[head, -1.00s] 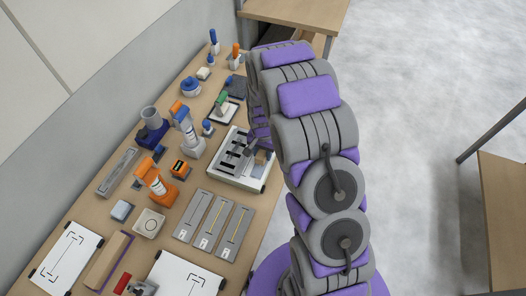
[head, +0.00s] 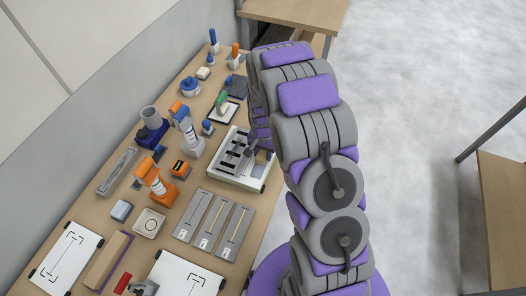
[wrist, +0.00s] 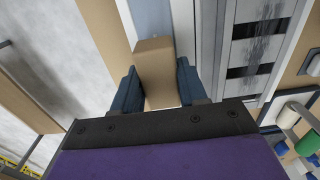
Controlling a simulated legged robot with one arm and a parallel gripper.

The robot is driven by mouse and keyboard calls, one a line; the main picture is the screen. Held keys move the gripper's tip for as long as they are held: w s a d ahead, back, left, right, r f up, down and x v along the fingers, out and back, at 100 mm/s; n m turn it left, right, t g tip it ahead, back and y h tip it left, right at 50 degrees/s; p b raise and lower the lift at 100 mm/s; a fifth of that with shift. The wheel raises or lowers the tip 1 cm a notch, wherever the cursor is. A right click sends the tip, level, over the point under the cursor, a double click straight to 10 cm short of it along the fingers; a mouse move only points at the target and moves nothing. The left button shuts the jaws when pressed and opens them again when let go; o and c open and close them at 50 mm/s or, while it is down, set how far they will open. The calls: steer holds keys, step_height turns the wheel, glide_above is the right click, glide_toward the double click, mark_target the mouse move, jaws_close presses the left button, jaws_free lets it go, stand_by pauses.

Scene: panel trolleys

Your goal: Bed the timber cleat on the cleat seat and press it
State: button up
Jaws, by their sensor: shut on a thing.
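The timber cleat (wrist: 155,72), a plain tan block, is between the two dark blue fingers of my gripper (wrist: 157,88) in the wrist view. My gripper is shut on it. Beyond the cleat a pale blue-grey strip (wrist: 150,17) runs along the panel; I cannot tell whether this is the cleat seat. The cleat overlaps the strip's near end in the picture, and contact is unclear. In the head view my gripper (head: 251,149) is small and dark over the white panel (head: 228,172) with black slots, and the cleat is hard to make out there.
Open floor (head: 415,110) lies to the right, with another table (head: 503,205) beyond.

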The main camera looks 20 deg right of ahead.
steer(key=shift+d+f, duration=0.25)
steer(key=shift+f, duration=0.15)
steer(key=shift+a+f, duration=0.1)
steer(key=shift+f, duration=0.4)
steer(key=o, duration=1.2)
steer(key=shift+r+p, duration=0.85)
steer(key=shift+r, duration=3.15)
